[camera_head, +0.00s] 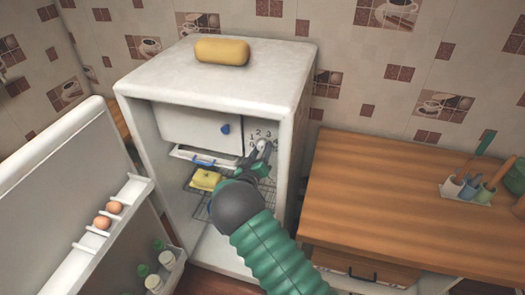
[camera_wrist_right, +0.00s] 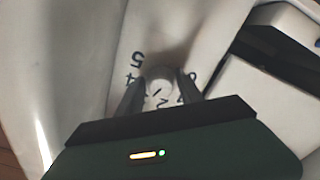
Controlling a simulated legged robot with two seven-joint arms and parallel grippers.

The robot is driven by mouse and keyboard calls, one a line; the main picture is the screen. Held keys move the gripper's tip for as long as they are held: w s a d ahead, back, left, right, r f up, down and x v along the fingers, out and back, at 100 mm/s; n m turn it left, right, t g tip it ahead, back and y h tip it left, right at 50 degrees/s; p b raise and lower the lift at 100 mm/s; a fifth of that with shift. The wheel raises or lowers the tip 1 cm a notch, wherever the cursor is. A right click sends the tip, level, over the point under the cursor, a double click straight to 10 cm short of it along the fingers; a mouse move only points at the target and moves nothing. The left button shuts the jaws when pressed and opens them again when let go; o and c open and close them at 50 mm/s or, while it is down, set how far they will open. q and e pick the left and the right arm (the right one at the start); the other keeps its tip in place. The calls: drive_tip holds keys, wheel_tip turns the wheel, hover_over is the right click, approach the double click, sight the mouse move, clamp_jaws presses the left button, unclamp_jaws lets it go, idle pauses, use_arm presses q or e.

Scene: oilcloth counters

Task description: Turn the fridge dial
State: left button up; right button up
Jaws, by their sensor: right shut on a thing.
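The fridge (camera_head: 215,92) stands open in the head view. Its dial (camera_wrist_right: 160,84) is a round pale knob with a dark mark, set on a numbered panel (camera_head: 262,134) at the right inside wall. My right gripper (camera_head: 262,147) reaches into the fridge and is shut on the dial. In the right wrist view its two fingers (camera_wrist_right: 158,92) sit on either side of the knob. Some of the numbers around the dial are hidden by the fingers. My left gripper is not in view.
The fridge door (camera_head: 70,190) hangs open at the left, with eggs (camera_head: 108,215) and bottles in its racks. Inside are a freezer box (camera_head: 195,128) and a yellow block (camera_head: 205,180) on a wire shelf. A wooden counter (camera_head: 400,195) stands at the right.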

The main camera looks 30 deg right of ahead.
drive_tip(key=shift+a+f, duration=0.1)
drive_tip(key=shift+a, duration=0.15)
drive_tip(key=o, duration=1.1)
drive_tip(key=shift+o, duration=0.4)
drive_tip(key=shift+a+r, duration=0.2)
drive_tip(key=shift+a, duration=0.05)
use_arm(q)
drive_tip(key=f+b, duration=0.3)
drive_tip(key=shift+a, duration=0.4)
use_arm(e)
drive_tip(key=v, duration=1.7)
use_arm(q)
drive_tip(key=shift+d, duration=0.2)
use_arm(e)
drive_tip(key=shift+d+f, duration=0.1)
drive_tip(key=shift+d, duration=0.05)
